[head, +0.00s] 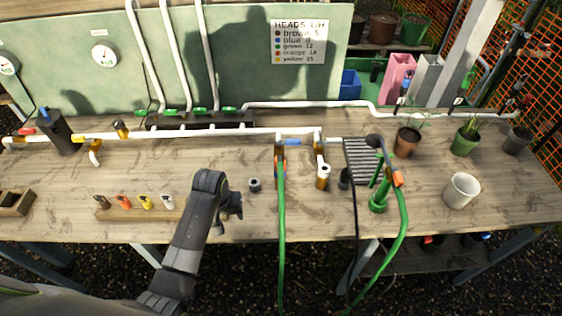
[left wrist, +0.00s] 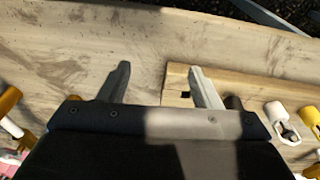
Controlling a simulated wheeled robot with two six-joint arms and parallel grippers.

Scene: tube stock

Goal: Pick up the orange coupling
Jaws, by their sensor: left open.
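A small orange coupling (head: 123,202) stands in a low wooden rack (head: 140,215) on the left half of the bench in the head view. It sits between a brown piece (head: 101,202) and a yellow one (head: 146,202). My left gripper (head: 233,206) is to the right of the rack. That view shows the rack's end with an empty square hole, a white piece (left wrist: 281,115) and part of the yellow one; I cannot make out the orange coupling there.
A dark ring-shaped piece (head: 255,185) sits right of my left gripper. A green hose (head: 281,220) hangs over the front edge. White pipework (head: 240,134) runs along the bench. A white cup (head: 462,190) and plant pots stand at the right. Bench in front of the pipework is mostly bare.

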